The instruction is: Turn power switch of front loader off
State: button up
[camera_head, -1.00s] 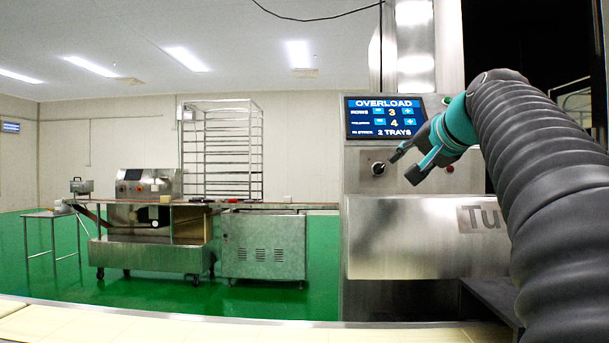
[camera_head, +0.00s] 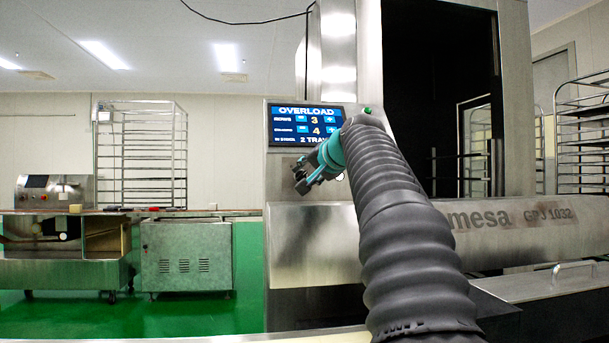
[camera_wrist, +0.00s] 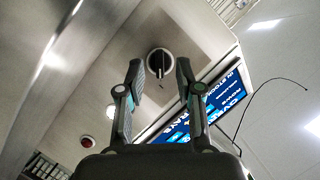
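The front loader (camera_head: 305,237) is a large steel machine with a blue screen (camera_head: 303,124) reading OVERLOAD, with 3, 4 and 2 TRAYS below. Its power switch (camera_wrist: 160,63), a round black rotary knob with a light rim, shows in the wrist view on the steel panel beside the screen (camera_wrist: 212,105). My gripper (camera_wrist: 159,72) is open and empty, its two fingers on either side of the knob in the picture. I cannot tell whether they touch it. In the head view my gripper (camera_head: 300,181) is in front of the panel below the screen and hides the knob.
A red button (camera_wrist: 86,141) and a white round button (camera_wrist: 112,110) lie on the same panel. A green button (camera_head: 367,110) sits right of the screen. A steel cabinet (camera_head: 187,257) and a rack (camera_head: 140,150) stand at left. Green floor left of the loader is clear.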

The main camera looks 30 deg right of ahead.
jog(key=shift+x, duration=0.95)
grip_shut()
